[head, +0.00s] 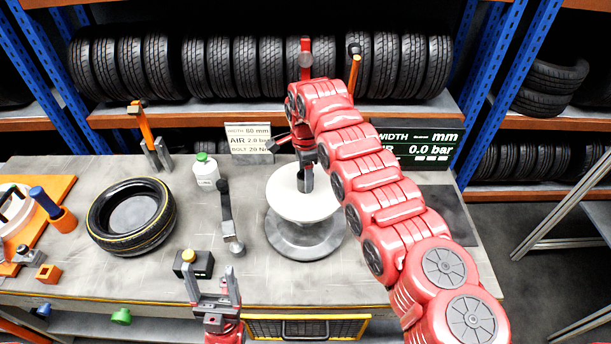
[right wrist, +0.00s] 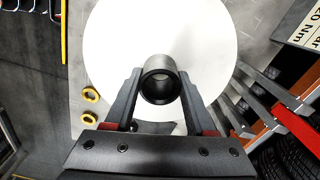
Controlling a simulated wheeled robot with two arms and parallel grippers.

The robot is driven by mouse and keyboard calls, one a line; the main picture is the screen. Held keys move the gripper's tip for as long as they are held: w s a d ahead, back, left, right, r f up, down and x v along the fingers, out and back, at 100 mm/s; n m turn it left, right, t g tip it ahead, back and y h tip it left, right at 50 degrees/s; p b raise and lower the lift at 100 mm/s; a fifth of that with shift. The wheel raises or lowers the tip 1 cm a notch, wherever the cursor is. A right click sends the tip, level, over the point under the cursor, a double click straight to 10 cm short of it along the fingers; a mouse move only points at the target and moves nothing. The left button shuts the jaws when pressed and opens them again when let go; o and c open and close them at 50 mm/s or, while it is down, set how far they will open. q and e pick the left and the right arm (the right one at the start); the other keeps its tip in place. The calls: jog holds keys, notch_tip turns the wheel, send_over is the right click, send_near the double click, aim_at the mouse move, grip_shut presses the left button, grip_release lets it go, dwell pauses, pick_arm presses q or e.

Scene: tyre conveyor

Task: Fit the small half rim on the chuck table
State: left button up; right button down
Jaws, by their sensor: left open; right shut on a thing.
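The small half rim, a white disc (head: 285,203) with a dark hub tube at its middle, is over the grey round chuck table (head: 306,248). The disc looks level and roughly centred; I cannot tell whether it touches the chuck table. My right gripper (head: 305,180) reaches down from above, shut on the dark tube. In the right wrist view, the gripper's fingers (right wrist: 160,88) flank the tube, and the white disc (right wrist: 160,30) hides what is beneath. My left gripper (head: 211,275) is open and empty at the bench's front edge.
A tyre (head: 132,238) lies left of the chuck table. Sign boards (head: 249,144) stand behind. My right arm covers the bench's right part.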

jog(key=shift+f+b, duration=2)
jog(key=shift+f, duration=1.55)
jog(key=shift+c, duration=2.2)
grip_release()
jog(key=shift+s, duration=0.1)
jog(key=shift+o, duration=1.4)
notch_tip(320, 180, up, 8)
jog(key=b, duration=0.3)
jog(key=shift+r, duration=0.1)
notch_tip(320, 180, up, 9)
jog(key=p, duration=0.8)
